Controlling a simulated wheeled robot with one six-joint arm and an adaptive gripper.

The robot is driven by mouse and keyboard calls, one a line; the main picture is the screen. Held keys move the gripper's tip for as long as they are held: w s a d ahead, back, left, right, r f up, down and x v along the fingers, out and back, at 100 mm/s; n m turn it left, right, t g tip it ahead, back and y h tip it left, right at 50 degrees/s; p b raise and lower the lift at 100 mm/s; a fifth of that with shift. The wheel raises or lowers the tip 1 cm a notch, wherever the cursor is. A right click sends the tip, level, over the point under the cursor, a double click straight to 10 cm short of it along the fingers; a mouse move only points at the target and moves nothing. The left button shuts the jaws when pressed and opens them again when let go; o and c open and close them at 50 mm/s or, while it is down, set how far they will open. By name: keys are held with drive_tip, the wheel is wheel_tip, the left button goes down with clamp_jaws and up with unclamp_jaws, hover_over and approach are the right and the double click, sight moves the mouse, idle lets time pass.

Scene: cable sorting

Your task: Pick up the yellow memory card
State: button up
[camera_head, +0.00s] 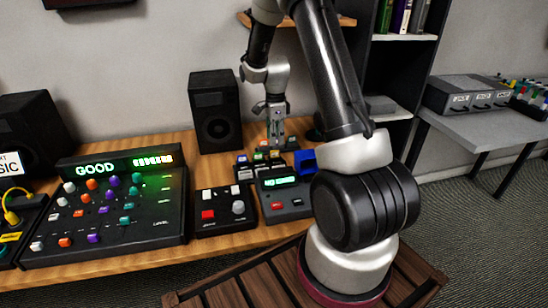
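My gripper (275,138) points straight down at the back of the wooden desk, in front of the dark speaker's right side. Its fingertips are low over a cluster of small coloured pieces (258,156) in dark holders. Some of these pieces look yellow-green, blue or white, but they are too small for me to pick out the yellow memory card for certain. The fingers look close together; I cannot tell whether they are open or shut, or whether anything is between them.
A black box with a red button (224,211), a large mixer (108,209) and a speaker (215,112) are to the left. A grey side table (489,134) is at right.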

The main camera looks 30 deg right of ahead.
sight(275, 151)
wheel_tip(275, 151, down, 6)
drive_tip(key=shift+a+r, duration=0.1)
drive_tip(key=shift+r, duration=0.05)
drive_tip(key=shift+c, duration=0.4)
clamp_jaws()
